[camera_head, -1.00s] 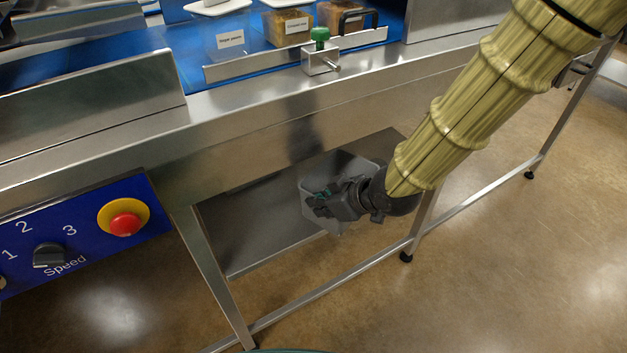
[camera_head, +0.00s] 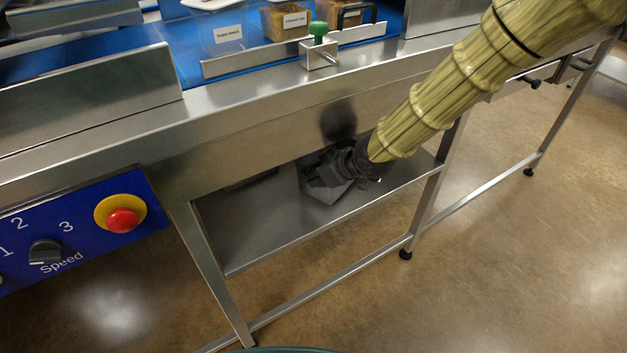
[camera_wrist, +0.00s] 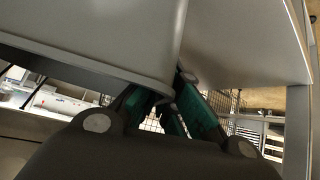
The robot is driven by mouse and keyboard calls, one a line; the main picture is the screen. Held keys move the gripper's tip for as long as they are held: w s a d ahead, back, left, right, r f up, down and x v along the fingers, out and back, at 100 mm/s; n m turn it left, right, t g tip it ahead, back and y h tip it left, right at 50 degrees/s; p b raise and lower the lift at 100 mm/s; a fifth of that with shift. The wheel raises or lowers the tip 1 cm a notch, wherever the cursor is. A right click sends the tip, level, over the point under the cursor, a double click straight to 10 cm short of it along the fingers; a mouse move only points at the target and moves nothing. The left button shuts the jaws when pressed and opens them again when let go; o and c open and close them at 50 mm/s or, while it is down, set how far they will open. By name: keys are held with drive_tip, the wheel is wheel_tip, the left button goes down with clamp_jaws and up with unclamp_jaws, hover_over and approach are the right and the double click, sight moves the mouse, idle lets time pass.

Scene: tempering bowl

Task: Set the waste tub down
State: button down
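The waste tub (camera_head: 325,193), a grey open container, is under the conveyor frame, over the lower metal shelf (camera_head: 255,228). My gripper (camera_head: 317,176) is at the tub's near upper side and covers much of it. In the wrist view my gripper (camera_wrist: 168,104) has its teal-padded fingers on either side of the lower end of a smooth grey wall, which looks like the tub (camera_wrist: 90,28). The fingers look closed on that wall, though the contact is partly hidden. I cannot tell whether the tub's base touches the shelf.
The conveyor's side beam (camera_head: 255,120) runs just above my gripper. A table leg (camera_head: 432,190) stands right of it. The shelf is clear left of the tub. Labelled containers (camera_head: 287,22) stand on the blue belt. A control panel (camera_head: 75,230) with a red button is at left.

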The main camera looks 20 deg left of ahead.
drive_tip(key=shift+f, duration=0.6)
drive_tip(key=c, duration=2.2)
unclamp_jaws()
drive_tip(key=shift+f, duration=0.15)
drive_tip(key=o, duration=0.6)
drive_tip(key=shift+c, duration=0.2)
drive_tip(key=shift+d+r, duration=0.15)
drive_tip(key=shift+r, duration=0.25)
drive_tip(key=p+v, duration=0.1)
drive_tip(key=v, duration=1)
drive_tip(key=shift+s+d+p, duration=0.15)
drive_tip(key=shift+d+p, duration=0.05)
drive_tip(key=shift+p, duration=0.2)
